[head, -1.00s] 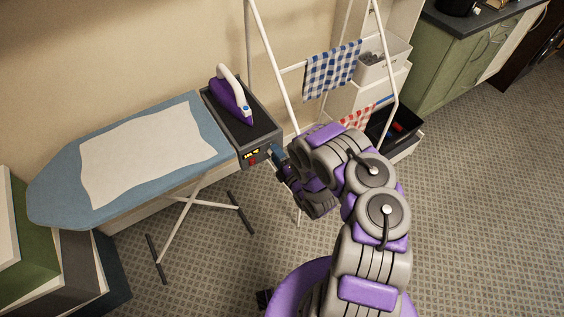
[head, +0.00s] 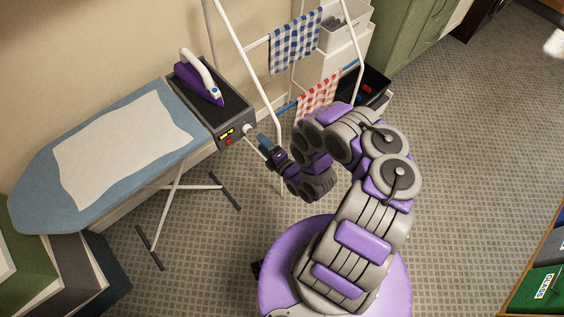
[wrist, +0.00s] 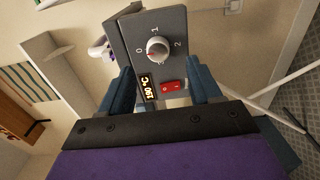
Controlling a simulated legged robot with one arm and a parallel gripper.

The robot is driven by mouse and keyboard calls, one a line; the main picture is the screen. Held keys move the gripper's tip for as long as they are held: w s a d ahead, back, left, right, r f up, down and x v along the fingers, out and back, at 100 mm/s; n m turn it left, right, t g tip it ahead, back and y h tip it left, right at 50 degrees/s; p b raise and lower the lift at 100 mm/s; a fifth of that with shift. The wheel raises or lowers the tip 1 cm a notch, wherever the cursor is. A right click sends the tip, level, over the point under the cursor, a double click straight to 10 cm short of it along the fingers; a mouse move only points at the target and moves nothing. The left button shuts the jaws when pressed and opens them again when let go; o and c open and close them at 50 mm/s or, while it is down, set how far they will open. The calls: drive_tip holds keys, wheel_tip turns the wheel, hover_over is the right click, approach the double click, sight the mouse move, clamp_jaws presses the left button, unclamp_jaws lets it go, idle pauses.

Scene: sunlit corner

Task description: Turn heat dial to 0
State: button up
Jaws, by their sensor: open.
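The heat dial (wrist: 157,48) is a round silver knob on the dark end panel (wrist: 180,68) of the iron rest. Printed numbers ring it, with 0 on its left in the wrist view. A small red mark shows on the dial's lower left side, close to the 0 side. A lit yellow display reading about 150 °C (wrist: 147,88) and a red switch (wrist: 172,88) sit below. My gripper (wrist: 163,88) is open and empty, with blue fingers either side of the panel's lower part in this view. In the head view, my gripper (head: 264,142) is just right of the dial (head: 247,129), apart from it.
A purple and white iron (head: 203,82) stands on the rest, beside the blue ironing board (head: 38,190) with a pale cloth (head: 125,145). A white drying rack (head: 232,45) with checked towels stands close behind my arm.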

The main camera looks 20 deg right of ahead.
drive_tip(key=v, duration=1)
drive_tip(key=shift+s, duration=0.15)
idle(0.4)
